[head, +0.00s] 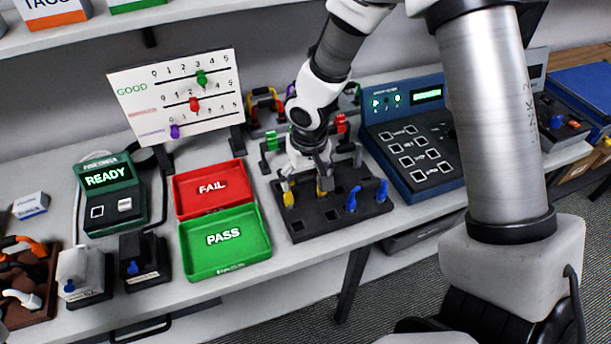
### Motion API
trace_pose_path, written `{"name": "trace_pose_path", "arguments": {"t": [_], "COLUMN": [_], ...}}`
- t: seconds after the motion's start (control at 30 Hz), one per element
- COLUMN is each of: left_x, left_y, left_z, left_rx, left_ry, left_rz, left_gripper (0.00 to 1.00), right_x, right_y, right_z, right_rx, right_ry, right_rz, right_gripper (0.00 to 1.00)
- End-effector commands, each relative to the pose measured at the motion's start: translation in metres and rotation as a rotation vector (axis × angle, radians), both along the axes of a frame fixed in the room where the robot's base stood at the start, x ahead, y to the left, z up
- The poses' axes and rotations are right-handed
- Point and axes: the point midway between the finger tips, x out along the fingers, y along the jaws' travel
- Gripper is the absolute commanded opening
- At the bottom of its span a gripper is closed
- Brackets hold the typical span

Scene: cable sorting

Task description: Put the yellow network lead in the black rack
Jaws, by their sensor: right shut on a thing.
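The black rack (305,228) lies on the bench right of the green PASS tray. My right gripper (322,182) comes down over its left part and is shut on the yellow network lead (288,197). One yellow end shows at the rack's left side, and a darker yellowish part shows by the fingertips. The gripper hides the rest of the lead; I cannot tell whether its ends are fully seated. A blue lead (352,200) stands arched at the rack's right side. My left gripper is not in view.
A red FAIL tray (212,188) and a green PASS tray (226,240) stand left of the rack. A blue tester (415,145) is at right. Behind the rack stand green and red leads. A READY device (110,190) and brown rack (28,290) are at left.

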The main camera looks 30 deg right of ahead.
Motion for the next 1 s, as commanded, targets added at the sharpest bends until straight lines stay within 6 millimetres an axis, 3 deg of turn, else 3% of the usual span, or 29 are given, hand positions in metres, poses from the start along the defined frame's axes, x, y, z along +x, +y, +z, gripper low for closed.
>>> {"name": "trace_pose_path", "arguments": {"t": [0.87,0.9,1.0], "left_x": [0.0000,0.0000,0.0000], "left_y": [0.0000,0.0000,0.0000], "left_z": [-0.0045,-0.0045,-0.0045], "left_rx": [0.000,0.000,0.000], "left_ry": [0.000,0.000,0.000], "left_rz": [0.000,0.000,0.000], "left_gripper": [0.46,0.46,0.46], "right_x": [0.0000,0.0000,0.0000], "right_y": [0.0001,0.0001,0.0001], "right_z": [-0.0023,-0.0023,-0.0023], "right_rx": [0.000,0.000,0.000], "right_ry": [0.000,0.000,0.000], "right_rz": [0.000,0.000,0.000], "right_gripper": [0.47,0.96,1.00]}}
